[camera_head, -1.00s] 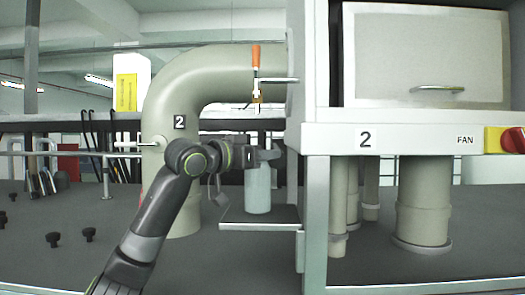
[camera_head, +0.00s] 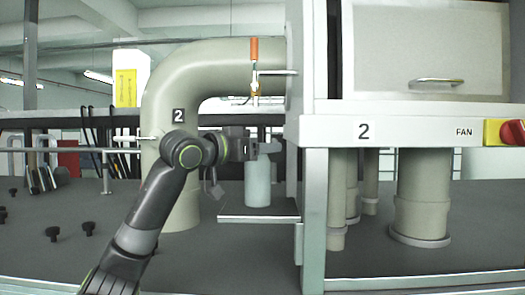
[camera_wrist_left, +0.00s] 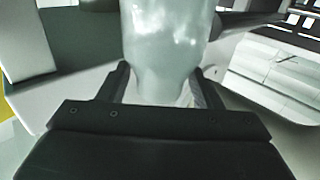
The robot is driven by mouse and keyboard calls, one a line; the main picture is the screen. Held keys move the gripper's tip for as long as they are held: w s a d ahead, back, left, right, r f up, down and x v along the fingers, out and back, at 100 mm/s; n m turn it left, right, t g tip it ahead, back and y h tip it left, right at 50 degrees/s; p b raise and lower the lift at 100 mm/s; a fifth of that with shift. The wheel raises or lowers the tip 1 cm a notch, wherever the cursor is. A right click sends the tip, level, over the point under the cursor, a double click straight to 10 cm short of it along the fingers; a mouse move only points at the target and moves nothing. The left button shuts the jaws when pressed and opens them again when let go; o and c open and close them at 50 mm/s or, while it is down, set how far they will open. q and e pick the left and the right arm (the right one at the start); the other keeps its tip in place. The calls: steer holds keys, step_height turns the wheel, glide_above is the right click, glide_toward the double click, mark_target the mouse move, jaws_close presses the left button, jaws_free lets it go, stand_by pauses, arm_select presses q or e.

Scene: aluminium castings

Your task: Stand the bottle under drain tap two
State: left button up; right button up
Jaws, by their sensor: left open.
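The bottle (camera_head: 257,185), pale blue-grey, stands upright on a small metal shelf (camera_head: 235,218) at the side of the cabinet. The drain tap (camera_head: 254,80), brass with an orange handle, is above it, beside the pipe labelled 2. My left gripper (camera_head: 268,148) is at the bottle's top, in front of part of it. In the left wrist view the bottle (camera_wrist_left: 165,45) lies between the two open fingers (camera_wrist_left: 160,88); I cannot tell whether they touch it. My right gripper is not in view.
A large bent pipe (camera_head: 165,85) rises behind my left arm. The cabinet (camera_head: 315,200) with its 2 and FAN labels is close on the right of the shelf. Several black knobs (camera_head: 88,228) lie on the dark surface at the left.

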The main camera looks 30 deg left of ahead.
arm_select(q)
steer(key=b+v, duration=0.6)
steer(key=v, duration=0.5)
steer(key=shift+s+b, duration=0.2)
steer(key=shift+b, duration=0.2)
steer(key=shift+w+f, duration=0.1)
